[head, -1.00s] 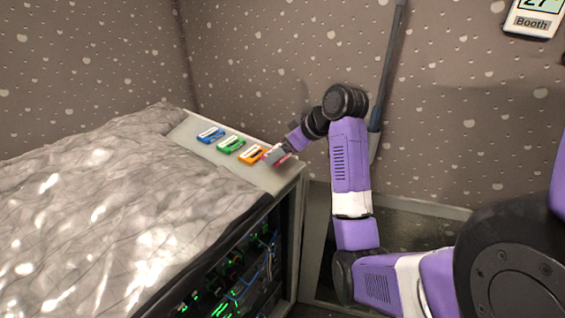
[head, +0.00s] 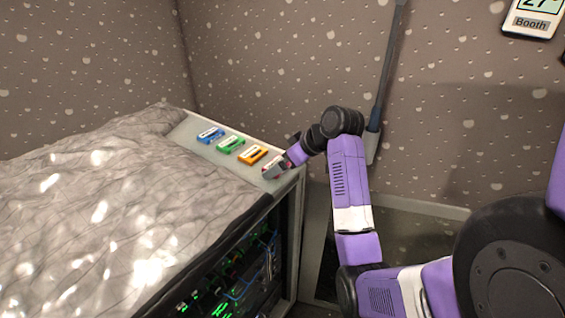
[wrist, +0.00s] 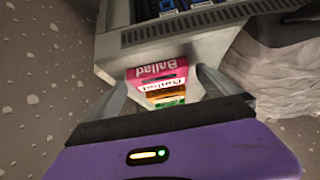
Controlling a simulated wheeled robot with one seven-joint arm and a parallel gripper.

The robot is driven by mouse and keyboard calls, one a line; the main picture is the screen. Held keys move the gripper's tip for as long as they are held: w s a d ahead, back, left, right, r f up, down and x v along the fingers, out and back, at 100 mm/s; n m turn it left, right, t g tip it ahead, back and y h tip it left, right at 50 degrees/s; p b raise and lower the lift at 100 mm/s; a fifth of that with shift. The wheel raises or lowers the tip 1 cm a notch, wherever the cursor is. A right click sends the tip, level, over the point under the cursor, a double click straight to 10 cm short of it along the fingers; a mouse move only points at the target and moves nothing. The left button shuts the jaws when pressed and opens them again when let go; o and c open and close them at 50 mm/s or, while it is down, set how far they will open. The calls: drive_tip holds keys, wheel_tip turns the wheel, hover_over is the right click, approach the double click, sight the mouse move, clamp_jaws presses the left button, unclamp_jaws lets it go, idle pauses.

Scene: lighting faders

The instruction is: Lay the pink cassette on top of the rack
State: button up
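The pink cassette (wrist: 155,71), labelled "Ballad", lies between the two fingers of my gripper (wrist: 160,78) in the wrist view. The left finger is close against its side; a narrow gap seems to show at the right finger. I cannot tell whether the fingers press on it. In the head view my gripper (head: 273,172) is low at the near right end of the rack's pale grey top (head: 185,134). It mostly hides the pink cassette there, and contact with the top is unclear.
Blue (head: 211,134), green (head: 231,144) and orange (head: 253,154) cassettes lie in a row on the rack top, the orange one close to my gripper. A crinkled grey cover (head: 110,210) lies left of them. The rack's open front shows cables and lights. A dark pole (head: 388,70) stands behind my arm.

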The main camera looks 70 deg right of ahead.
drive_tip(key=p+v, duration=0.2)
drive_tip(key=v, duration=1)
drive_tip(key=shift+p, duration=0.35)
drive_tip(key=shift+r, duration=0.1)
